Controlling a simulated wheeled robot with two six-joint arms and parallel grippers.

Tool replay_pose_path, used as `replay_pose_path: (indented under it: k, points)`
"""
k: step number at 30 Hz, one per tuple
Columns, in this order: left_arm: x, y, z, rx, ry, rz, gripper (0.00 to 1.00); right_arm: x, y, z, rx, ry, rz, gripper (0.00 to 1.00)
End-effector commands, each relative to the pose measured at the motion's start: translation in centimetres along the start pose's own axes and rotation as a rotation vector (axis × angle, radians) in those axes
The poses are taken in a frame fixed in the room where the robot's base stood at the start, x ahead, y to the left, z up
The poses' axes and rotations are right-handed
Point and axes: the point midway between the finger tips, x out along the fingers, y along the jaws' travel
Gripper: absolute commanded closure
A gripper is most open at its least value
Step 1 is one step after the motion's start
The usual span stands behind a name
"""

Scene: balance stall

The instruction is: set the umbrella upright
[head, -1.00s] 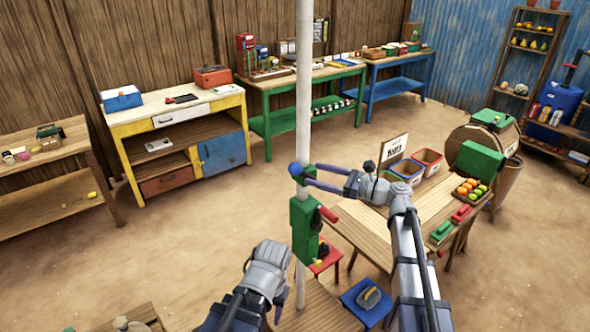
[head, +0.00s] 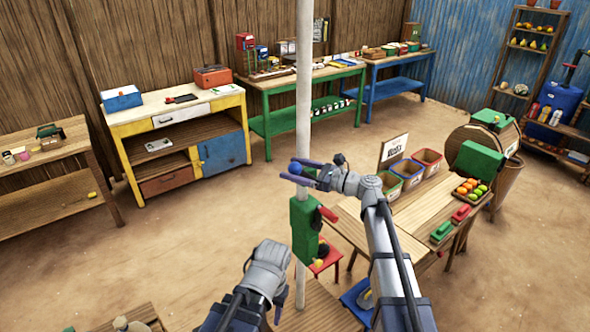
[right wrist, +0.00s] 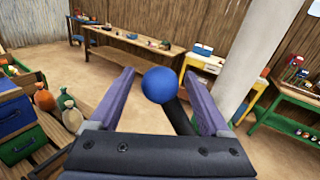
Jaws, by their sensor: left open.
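The umbrella's pale pole (head: 303,95) rises through the middle of the head view and looks close to vertical; its canopy is out of view. A green box (head: 304,230) with a red handle (head: 328,214) sits on the pole. A blue ball knob (head: 296,168) is beside the pole above the box; in the right wrist view the knob (right wrist: 160,84) tops a dark rod. My right gripper (head: 300,171) has its fingers on either side of the knob, with gaps showing in the right wrist view (right wrist: 160,95). My left gripper (head: 281,298) is open and empty, low beside the pole.
A wooden table (head: 405,225) with bins (head: 408,170), a fruit tray (head: 470,190) and a sign stands right of the pole, under my right arm. A red stool (head: 325,258) is close behind the pole. Yellow, green and blue benches line the back; the floor at left is open.

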Motion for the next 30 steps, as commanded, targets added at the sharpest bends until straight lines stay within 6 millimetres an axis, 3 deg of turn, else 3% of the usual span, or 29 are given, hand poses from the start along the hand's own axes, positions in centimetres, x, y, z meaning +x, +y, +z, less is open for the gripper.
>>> replay_pose_path:
  k: [2,21,30]
  points:
    - [0.00,0.00,0.00,0.000,0.000,0.000,0.50,-0.01,0.01,0.00,0.000,0.000,0.000,0.27]
    - [0.00,0.00,0.00,0.000,0.000,0.000,0.50,-0.03,0.04,0.00,0.000,0.000,0.001,0.99]
    - [0.00,0.00,0.00,0.000,0.000,0.000,0.50,-0.03,0.05,-0.01,0.000,0.000,0.001,1.00]
